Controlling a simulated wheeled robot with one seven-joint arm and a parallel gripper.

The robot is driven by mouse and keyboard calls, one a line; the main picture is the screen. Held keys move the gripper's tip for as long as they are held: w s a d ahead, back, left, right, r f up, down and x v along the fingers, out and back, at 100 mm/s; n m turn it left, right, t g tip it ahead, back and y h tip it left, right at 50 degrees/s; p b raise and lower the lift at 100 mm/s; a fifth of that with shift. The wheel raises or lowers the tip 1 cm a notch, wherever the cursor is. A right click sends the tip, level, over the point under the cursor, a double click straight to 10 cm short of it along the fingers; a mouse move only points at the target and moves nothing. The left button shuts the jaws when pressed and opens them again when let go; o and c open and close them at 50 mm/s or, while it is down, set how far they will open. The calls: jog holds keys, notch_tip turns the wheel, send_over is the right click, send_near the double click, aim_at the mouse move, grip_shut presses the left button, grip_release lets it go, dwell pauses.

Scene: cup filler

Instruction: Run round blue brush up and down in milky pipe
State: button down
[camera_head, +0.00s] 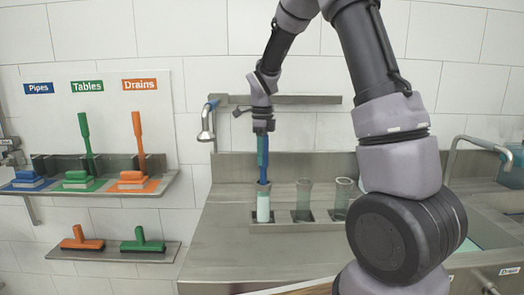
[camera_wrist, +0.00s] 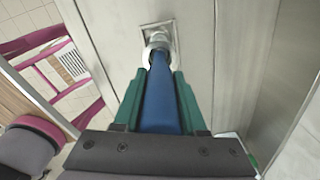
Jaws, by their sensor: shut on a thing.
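My gripper (camera_head: 263,128) is shut on the blue brush (camera_head: 263,160), whose handle hangs about upright below it. The brush's lower end reaches the mouth of the milky pipe (camera_head: 263,208), the leftmost of the pipes in the steel rack. The bristles are hidden, and how deep they sit cannot be told. In the wrist view, the blue handle (camera_wrist: 160,105) lies between the green fingers and runs to the pale pipe mouth (camera_wrist: 158,47).
Two darker see-through pipes (camera_head: 303,200) (camera_head: 342,197) stand to the right in the rack (camera_head: 285,227). A wall tap (camera_head: 207,125) is close on the left. Shelves at the left hold green and orange brushes (camera_head: 137,150). The counter in front (camera_head: 240,260) is clear.

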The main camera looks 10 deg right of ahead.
jog(key=shift+r, duration=4.3)
jog(key=shift+f, duration=4.3)
jog(key=shift+r, duration=4.3)
jog(key=shift+f, duration=0.15)
jog(key=shift+f, duration=4.15)
